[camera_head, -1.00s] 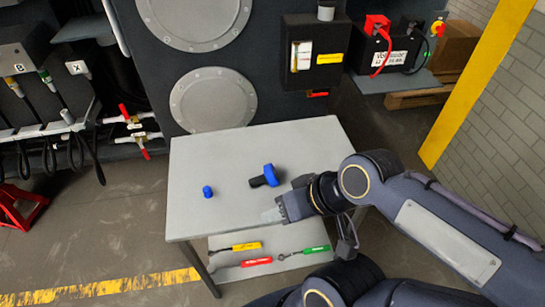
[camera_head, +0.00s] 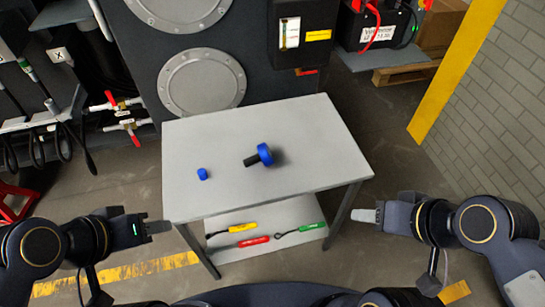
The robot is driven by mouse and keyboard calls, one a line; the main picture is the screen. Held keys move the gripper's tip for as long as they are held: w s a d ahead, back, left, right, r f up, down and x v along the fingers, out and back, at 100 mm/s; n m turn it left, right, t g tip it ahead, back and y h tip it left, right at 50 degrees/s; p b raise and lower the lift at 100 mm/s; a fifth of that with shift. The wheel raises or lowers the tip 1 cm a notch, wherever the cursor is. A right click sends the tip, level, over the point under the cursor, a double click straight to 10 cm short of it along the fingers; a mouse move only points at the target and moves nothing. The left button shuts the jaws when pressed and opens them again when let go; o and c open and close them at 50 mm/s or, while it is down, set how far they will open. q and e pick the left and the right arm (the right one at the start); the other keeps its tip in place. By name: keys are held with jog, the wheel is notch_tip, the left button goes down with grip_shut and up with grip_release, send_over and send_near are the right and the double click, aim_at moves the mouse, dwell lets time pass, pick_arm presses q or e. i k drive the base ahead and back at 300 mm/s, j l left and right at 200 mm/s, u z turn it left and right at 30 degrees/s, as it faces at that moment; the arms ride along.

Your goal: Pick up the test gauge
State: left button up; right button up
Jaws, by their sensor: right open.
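The test gauge, as I take it, is a blue round piece (camera_head: 265,154) with a short black stem, lying on the grey table top near its middle. A small blue cap (camera_head: 202,174) sits to its left on the same top. My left gripper (camera_head: 168,227) is in front of the table's left front corner, apart from everything; its finger gap cannot be made out. My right gripper (camera_head: 366,215) is open and empty, to the right of the table's front right leg, clear of the table. Neither gripper touches the gauge.
The grey table (camera_head: 320,130) has clear space around the gauge. Its lower shelf (camera_head: 290,212) holds yellow, red and green handled tools. The chassis with round covers (camera_head: 202,90) stands behind. Red-handled valves (camera_head: 125,117) are at left, a yellow post (camera_head: 465,75) at right.

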aim_at(264, 154)
jog(key=i+j+u, duration=0.1)
jog(key=j, duration=0.3)
jog(key=i+j, duration=0.1)
jog(key=j, duration=0.3)
jog(key=i+j+u, duration=0.15)
jog(key=j, duration=0.25)
jog(key=k, duration=0.05)
